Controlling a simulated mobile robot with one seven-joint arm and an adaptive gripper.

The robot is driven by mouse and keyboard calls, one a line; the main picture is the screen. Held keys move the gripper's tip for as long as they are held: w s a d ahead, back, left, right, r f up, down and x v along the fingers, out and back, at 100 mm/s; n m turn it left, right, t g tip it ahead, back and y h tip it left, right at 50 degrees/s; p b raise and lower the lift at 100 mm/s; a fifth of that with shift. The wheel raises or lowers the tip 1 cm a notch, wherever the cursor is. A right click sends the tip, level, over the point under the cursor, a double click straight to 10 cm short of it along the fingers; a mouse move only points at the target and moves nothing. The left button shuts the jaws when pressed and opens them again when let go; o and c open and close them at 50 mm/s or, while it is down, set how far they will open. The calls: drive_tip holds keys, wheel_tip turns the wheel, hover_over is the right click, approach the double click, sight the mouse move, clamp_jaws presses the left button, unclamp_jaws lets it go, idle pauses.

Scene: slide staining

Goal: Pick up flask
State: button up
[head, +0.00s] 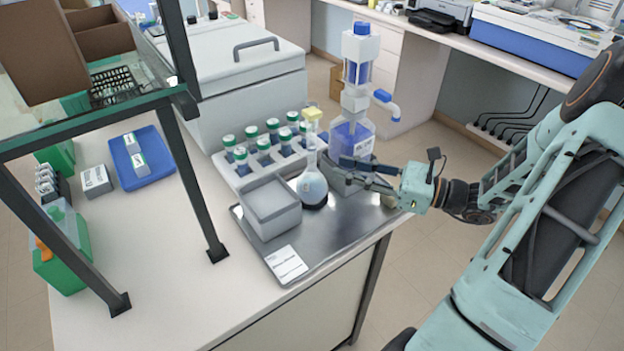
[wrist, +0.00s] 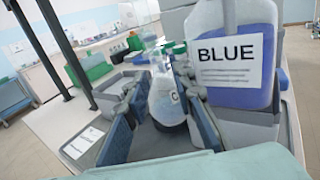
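The flask (head: 312,186) is clear and round-bodied, with a long neck and a yellowish stopper. It stands upright on a dark round base on the metal tray (head: 340,230). My gripper (head: 347,173) reaches in level from the right, just beside the flask body. In the wrist view the flask (wrist: 168,98) shows between the two spread fingers of my gripper (wrist: 160,92). The fingers are open, with a gap visible on the lower part. I cannot tell whether either finger touches the glass.
A dispenser bottle with blue liquid, labelled BLUE (wrist: 235,55), stands close to my right finger. A grey box (head: 270,207) sits left of the flask. A rack of green-capped bottles (head: 262,150) stands behind. A shelf post (head: 190,170) rises at left.

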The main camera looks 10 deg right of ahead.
sight(311, 166)
drive_tip(key=x, duration=0.7)
drive_tip(key=shift+s+a+r, duration=0.1)
drive_tip(key=shift+a+r, duration=0.25)
drive_tip(key=shift+r, duration=0.05)
drive_tip(key=shift+w+a, duration=0.3)
drive_tip(key=shift+a, duration=0.1)
clamp_jaws()
